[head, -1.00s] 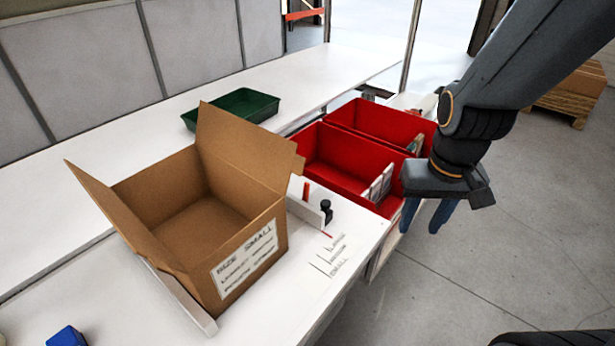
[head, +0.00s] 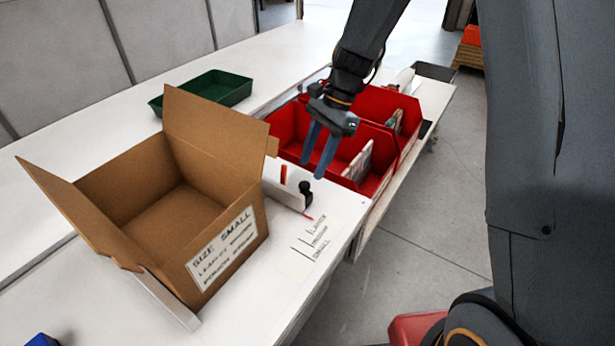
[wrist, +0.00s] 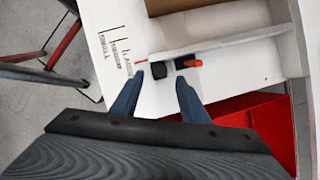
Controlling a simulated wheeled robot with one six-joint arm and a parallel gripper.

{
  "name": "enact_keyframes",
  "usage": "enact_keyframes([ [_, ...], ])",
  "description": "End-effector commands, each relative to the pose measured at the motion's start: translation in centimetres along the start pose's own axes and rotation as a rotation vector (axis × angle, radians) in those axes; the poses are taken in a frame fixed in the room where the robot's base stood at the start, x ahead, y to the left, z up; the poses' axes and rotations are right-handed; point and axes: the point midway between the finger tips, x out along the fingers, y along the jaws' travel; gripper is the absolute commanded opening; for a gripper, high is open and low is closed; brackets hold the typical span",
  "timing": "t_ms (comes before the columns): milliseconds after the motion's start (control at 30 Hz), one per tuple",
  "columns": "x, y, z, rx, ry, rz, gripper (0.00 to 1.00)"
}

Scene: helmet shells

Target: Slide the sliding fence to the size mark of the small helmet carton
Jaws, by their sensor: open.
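The sliding fence (head: 283,188) is a low white upright strip on the white bench, right of the carton. It has a black knob (head: 305,193) and a red-orange peg (head: 283,174). The fence (wrist: 215,42) also crosses the top of the wrist view, with the black knob (wrist: 159,70) between my fingertips in the picture. The size marks (head: 313,240) are black lines with words on the bench, nearer than the fence. The open brown carton (head: 235,222) is labelled "SIZE SMALL". My gripper (head: 319,165) is open, above the near red bin, behind the knob and apart from it.
Two red bins (head: 400,104) stand behind the fence, holding some pale items. A green tray (head: 212,90) is at the back of the bench. A white rail (head: 168,305) lies at the carton's near side, and a blue object (head: 42,340) at the lower left.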

Motion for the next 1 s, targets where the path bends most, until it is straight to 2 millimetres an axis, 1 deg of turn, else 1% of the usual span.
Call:
enact_keyframes([
  [33,0.9,0.1,0.1,0.000,-0.002,0.004,0.41],
  [100,1.9,0.1,0.1,0.000,-0.001,0.003,0.41],
  [300,4.4,0.1,0.1,-0.002,0.000,0.001,0.41],
  [467,5.3,0.1,0.1,-0.003,0.001,0.001,0.41],
  [700,5.4,0.0,0.0,-0.003,0.002,0.000,0.41],
  [767,5.4,0.0,0.0,-0.003,0.002,0.000,0.32],
  [800,5.4,0.0,0.0,-0.003,0.002,0.000,0.26],
  [933,5.3,0.0,0.0,-0.003,0.002,0.000,0.04],
  [967,5.3,0.0,0.0,-0.003,0.002,0.000,0.00],
  [1000,5.3,0.0,0.0,-0.003,0.002,0.000,0.00],
])
